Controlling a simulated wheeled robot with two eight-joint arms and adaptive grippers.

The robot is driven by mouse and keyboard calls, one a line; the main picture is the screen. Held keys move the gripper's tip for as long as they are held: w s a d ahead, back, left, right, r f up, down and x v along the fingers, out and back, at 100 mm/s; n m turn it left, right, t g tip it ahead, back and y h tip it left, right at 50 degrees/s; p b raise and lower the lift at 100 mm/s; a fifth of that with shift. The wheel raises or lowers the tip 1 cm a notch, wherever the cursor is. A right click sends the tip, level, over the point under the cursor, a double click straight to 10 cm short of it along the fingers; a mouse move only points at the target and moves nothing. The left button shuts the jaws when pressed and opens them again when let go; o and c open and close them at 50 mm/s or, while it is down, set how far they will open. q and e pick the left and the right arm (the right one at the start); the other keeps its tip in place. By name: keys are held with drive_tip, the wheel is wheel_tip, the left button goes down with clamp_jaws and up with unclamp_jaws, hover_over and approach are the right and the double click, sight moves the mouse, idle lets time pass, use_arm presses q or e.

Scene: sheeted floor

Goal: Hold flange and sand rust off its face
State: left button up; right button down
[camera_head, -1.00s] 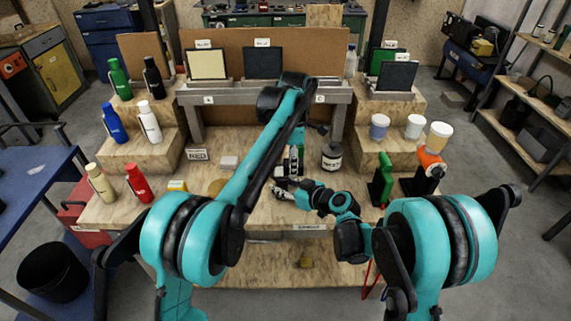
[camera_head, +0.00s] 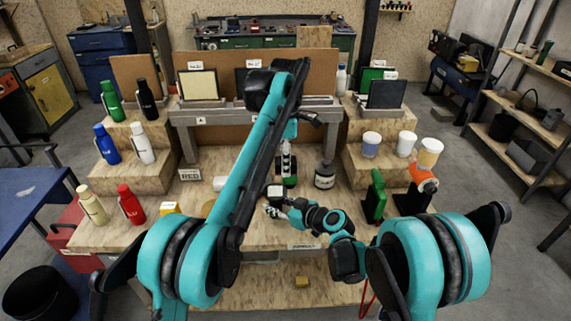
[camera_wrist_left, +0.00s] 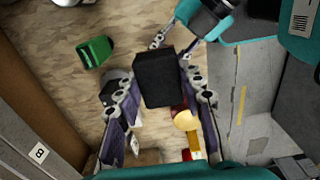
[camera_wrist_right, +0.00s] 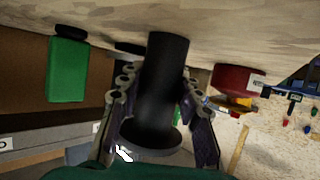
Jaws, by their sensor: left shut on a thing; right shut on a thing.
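The flange (camera_wrist_right: 165,75) shows in the right wrist view as a dark pipe with a round plate at its lower end. My right gripper (camera_wrist_right: 155,110) has its fingers on either side of it and is shut on it. In the head view my right gripper (camera_head: 274,202) is low over the middle of the table. My left gripper (camera_wrist_left: 160,95) is shut on a black block (camera_wrist_left: 155,78), which hides what lies behind it. In the head view my left gripper (camera_head: 288,166) is just above the right one. Any contact between block and flange, and any rust, cannot be made out.
A dark jar (camera_head: 325,175) stands right of the grippers. A green upright block (camera_head: 375,196) is further right. Bottles stand on steps at left, tubs (camera_head: 371,143) at right. A raised shelf (camera_head: 200,119) spans the back.

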sight(286, 191)
use_arm(q)
drive_tip(key=shift+f, duration=0.3)
drive_tip(key=shift+f, duration=3.2)
drive_tip(key=shift+a+f, duration=0.35)
drive_tip(key=shift+a, duration=0.05)
drive_tip(key=shift+a+f, duration=0.1)
drive_tip(key=shift+a, duration=0.3)
drive_tip(key=shift+a+f, duration=0.2)
drive_tip(key=shift+a, duration=1.3)
drive_tip(key=shift+w+a, duration=0.1)
drive_tip(key=shift+a, duration=0.7)
drive_tip(key=shift+d, duration=3.2)
drive_tip(key=shift+a+r, duration=0.15)
drive_tip(key=shift+r, duration=3.85)
